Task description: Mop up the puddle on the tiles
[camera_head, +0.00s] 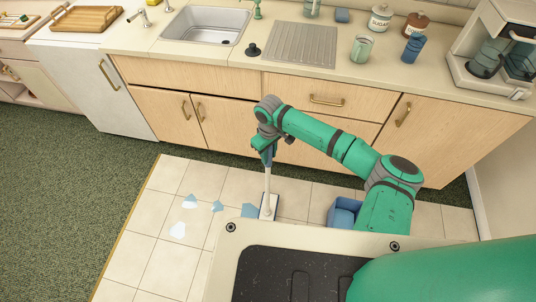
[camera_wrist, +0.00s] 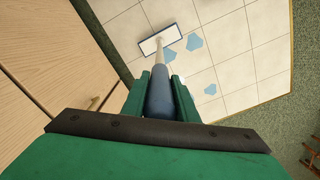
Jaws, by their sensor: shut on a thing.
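My gripper (camera_head: 267,148) is shut on the blue grip of a mop, and its two green fingers (camera_wrist: 162,88) flank the grip in the wrist view. The mop's pale handle (camera_head: 267,182) runs down nearly upright to a flat white, blue-edged mop head (camera_head: 268,206). The head is at the tiles; I cannot tell if it presses on them. The puddle shows as separate blue patches (camera_head: 218,206) left of the head, one close beside it (camera_head: 249,211). In the wrist view, patches lie right of the head (camera_wrist: 194,43) and nearer me (camera_wrist: 210,89). Whitish spots (camera_head: 178,230) may be glare.
A blue bucket-like container (camera_head: 343,212) stands on the tiles right of the mop, partly hidden by my arm. Wooden cabinets (camera_head: 170,115) and a counter with a sink (camera_head: 205,25) line the back. Green carpet (camera_head: 60,190) borders the tiles at left. Tiles left of the mop are open.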

